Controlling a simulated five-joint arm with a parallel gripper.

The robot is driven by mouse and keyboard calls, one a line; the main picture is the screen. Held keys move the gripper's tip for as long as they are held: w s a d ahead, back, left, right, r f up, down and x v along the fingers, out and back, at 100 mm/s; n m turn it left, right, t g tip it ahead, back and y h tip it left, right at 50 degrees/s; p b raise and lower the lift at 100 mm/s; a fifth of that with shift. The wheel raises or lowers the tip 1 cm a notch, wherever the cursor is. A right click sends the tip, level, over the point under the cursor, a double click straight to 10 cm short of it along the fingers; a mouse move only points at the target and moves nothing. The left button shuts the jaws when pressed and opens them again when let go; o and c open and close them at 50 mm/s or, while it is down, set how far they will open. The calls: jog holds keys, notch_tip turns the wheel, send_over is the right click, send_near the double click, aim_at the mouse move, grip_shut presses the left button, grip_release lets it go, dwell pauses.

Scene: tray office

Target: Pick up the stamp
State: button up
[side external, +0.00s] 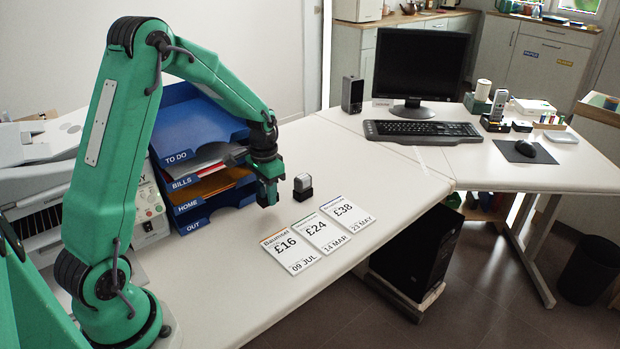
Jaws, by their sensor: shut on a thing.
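A small stamp-like block (303,187) with a grey top and a black base shows just right of my gripper, upright over the white desk. My gripper (269,193) points down in front of the letter trays, low above the desk. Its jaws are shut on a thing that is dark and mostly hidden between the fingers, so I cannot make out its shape. A narrow gap shows in the picture between the jaws and the grey-and-black block.
Three price cards (323,233) lie in front of the gripper. Blue letter trays (193,122) stand behind it, beside a grey machine (147,210). A monitor (418,62), keyboard (422,131) and mouse (536,152) are at the back right. The desk's middle (370,170) is clear.

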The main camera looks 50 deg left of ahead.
jog(key=s+d+r, duration=0.1)
jog(key=d+r, duration=0.5)
jog(key=d, duration=0.4)
jog(key=shift+s+d, duration=0.2)
jog(key=shift+s, duration=0.2)
jog(key=shift+r, duration=0.1)
jog(key=o, duration=0.4)
jog(key=c, duration=0.3)
jog(key=shift+o, duration=0.8)
jog(key=shift+s+d+f, duration=0.35)
jog(key=shift+d+f, duration=0.2)
jog(key=shift+d, duration=0.35)
jog(key=shift+s+d+f, duration=0.3)
jog(key=shift+d+f, duration=0.25)
jog(key=shift+d, duration=0.3)
jog(key=shift+s+d+f, duration=0.35)
jog(key=shift+d+f, duration=0.2)
jog(key=shift+d, duration=0.35)
jog(key=shift+c, duration=0.3)
